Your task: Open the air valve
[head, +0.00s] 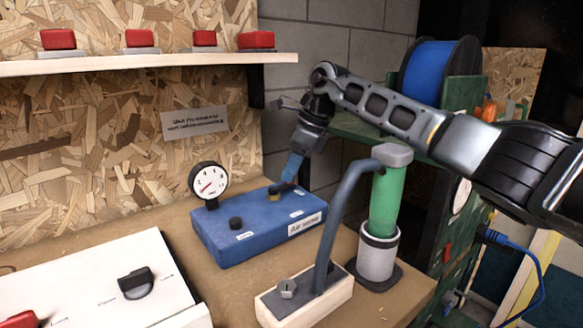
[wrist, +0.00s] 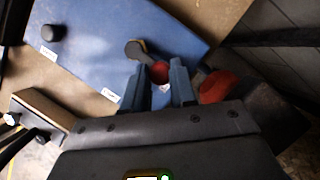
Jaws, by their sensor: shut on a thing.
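The blue air box (head: 235,240) stands on the wooden bench and carries a label beginning "Air". Its valve has a yellow base (head: 273,197) on the top face, near the back right. In the wrist view the valve lever (wrist: 136,49) is dark with a yellow edge and runs to a red end (wrist: 159,72). My gripper (head: 286,183) reaches down to this lever from above. In the wrist view its blue fingers (wrist: 162,82) are on either side of the red end, shut on the lever. The fingers partly hide the lever in the head view.
A round gauge (head: 209,181) and black knob (head: 236,223) are on the box's left side. A green cylinder (head: 386,200) and grey curved pipe (head: 336,215) stand close on the right. A white panel (head: 90,285) with a black switch lies front left. A shelf (head: 150,61) hangs above.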

